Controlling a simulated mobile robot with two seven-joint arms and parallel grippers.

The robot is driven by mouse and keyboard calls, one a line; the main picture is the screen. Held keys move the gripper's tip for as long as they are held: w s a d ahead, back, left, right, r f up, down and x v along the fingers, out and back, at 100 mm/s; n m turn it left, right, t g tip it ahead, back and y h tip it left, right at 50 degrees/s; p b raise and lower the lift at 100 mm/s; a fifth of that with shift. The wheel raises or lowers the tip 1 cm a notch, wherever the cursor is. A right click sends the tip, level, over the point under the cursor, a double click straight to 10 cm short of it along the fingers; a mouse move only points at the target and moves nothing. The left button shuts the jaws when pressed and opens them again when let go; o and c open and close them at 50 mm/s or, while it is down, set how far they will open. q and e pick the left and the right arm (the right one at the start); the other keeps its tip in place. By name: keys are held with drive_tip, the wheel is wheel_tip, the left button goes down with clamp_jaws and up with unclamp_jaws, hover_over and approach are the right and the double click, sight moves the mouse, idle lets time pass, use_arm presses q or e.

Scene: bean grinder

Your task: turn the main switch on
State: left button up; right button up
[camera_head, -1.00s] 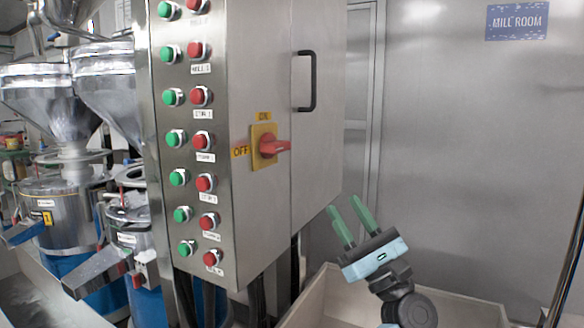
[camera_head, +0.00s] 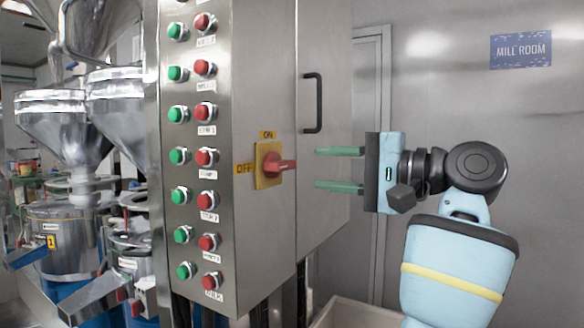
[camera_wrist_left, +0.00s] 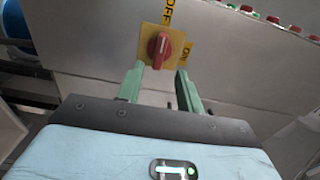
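The main switch (camera_head: 269,165) is a red rotary handle on a yellow plate on the steel cabinet. Its handle lies level, in line with the OFF label at its left; the ON label is above. In the left wrist view the switch (camera_wrist_left: 159,48) is ahead, near the gap between the fingertips, with its handle lengthwise toward OFF. My left gripper (camera_head: 317,168) is open and empty, right of the switch and apart from it, its two green fingers pointing left, one above the other. The gripper also shows in the left wrist view (camera_wrist_left: 158,78). My right gripper is not in view.
Green and red push buttons (camera_head: 206,158) run down the cabinet front (camera_head: 245,90) left of the switch. A black door handle (camera_head: 314,102) sticks out above my gripper. Steel mills with hoppers (camera_head: 50,125) stand at the left. A pale bin (camera_head: 355,314) is below.

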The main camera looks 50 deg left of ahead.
sight(288, 166)
use_arm(q)
drive_tip(key=x, duration=0.7)
drive_tip(key=shift+a+p, duration=0.2)
drive_tip(key=shift+p, duration=0.2)
drive_tip(key=shift+c, duration=0.3)
clamp_jaws()
